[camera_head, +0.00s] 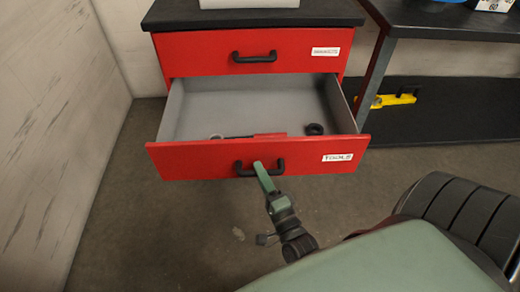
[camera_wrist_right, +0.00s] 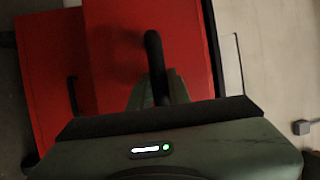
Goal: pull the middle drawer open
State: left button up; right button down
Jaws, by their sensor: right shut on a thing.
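The middle drawer (camera_head: 205,161) is the red one with the "TOOLS" label, and it stands well pulled out of the red cabinet (camera_head: 190,56). Its grey inside shows, with a red-handled tool (camera_head: 268,135) and a small dark ring-like item (camera_head: 314,129) in it. My right gripper (camera_head: 262,172) is shut on the drawer's black handle (camera_head: 279,167). In the right wrist view the black handle (camera_wrist_right: 155,62) runs in between the fingers, which are partly hidden by the gripper body. My left gripper is not in view.
The upper drawer (camera_head: 205,56) above is shut. A dark workbench (camera_head: 450,18) stands to the right, with a yellow tool (camera_head: 395,100) on its low shelf. A pale wall (camera_head: 50,110) is on the left. Bare floor (camera_head: 130,235) lies in front of the cabinet.

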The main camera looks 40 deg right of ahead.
jog(key=shift+s+a, duration=0.1)
jog(key=shift+s, duration=0.1)
jog(key=c, duration=1.3)
grip_release()
jog(key=v, duration=0.7)
jog(key=shift+s+f, duration=0.15)
jog(key=shift+s, duration=0.2)
jog(key=shift+a, duration=0.1)
